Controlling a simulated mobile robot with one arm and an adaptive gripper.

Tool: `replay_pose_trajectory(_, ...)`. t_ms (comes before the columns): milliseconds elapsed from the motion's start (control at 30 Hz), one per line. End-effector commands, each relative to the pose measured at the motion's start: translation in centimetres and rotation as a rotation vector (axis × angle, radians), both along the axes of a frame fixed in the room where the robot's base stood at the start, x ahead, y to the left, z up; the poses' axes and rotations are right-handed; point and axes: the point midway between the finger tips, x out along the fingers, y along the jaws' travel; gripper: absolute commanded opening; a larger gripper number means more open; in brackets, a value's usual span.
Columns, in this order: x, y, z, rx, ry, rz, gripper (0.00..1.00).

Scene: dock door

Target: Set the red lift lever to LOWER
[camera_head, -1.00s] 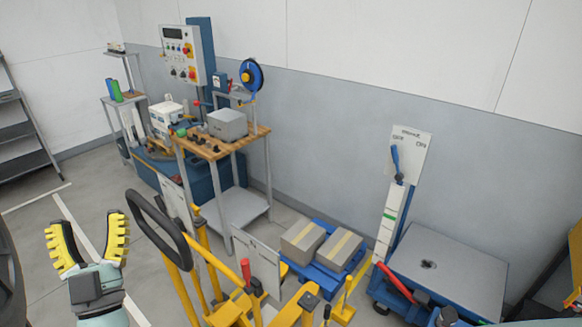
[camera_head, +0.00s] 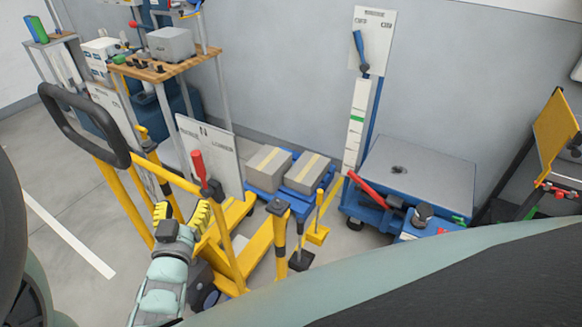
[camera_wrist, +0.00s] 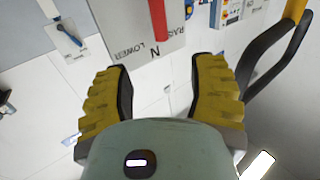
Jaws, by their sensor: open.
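The red lift lever (camera_head: 199,166) stands upright on the yellow pallet truck (camera_head: 232,262), in front of a white label plate (camera_head: 222,145). In the wrist view the red lever (camera_wrist: 158,18) lies over the plate (camera_wrist: 118,22), its visible end close to the N mark, between LOWER on the left and RAISE on the right. My gripper (camera_head: 182,210) is open and empty, below and slightly left of the lever in the head view. In the wrist view my gripper (camera_wrist: 163,68) has its yellow fingers spread apart, with the lever beyond the gap and not touched.
The truck's black loop handle (camera_head: 82,118) rises at the left. Boxes (camera_head: 268,168) lie on a blue pallet behind. A lift table (camera_head: 420,170) with another red handle (camera_head: 368,190) stands to the right. Floor at lower left is clear.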

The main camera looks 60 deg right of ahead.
Motion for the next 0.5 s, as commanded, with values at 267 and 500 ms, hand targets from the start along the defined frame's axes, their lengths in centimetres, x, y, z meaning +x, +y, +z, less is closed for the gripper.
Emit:
replay_pose_trajectory(267, 2.1, -2.9, 0.5, -0.005, -0.004, -0.004, 0.57)
replay_pose_trajectory(500, 4.0, -5.4, 0.4, -0.005, -0.002, -0.005, 0.57)
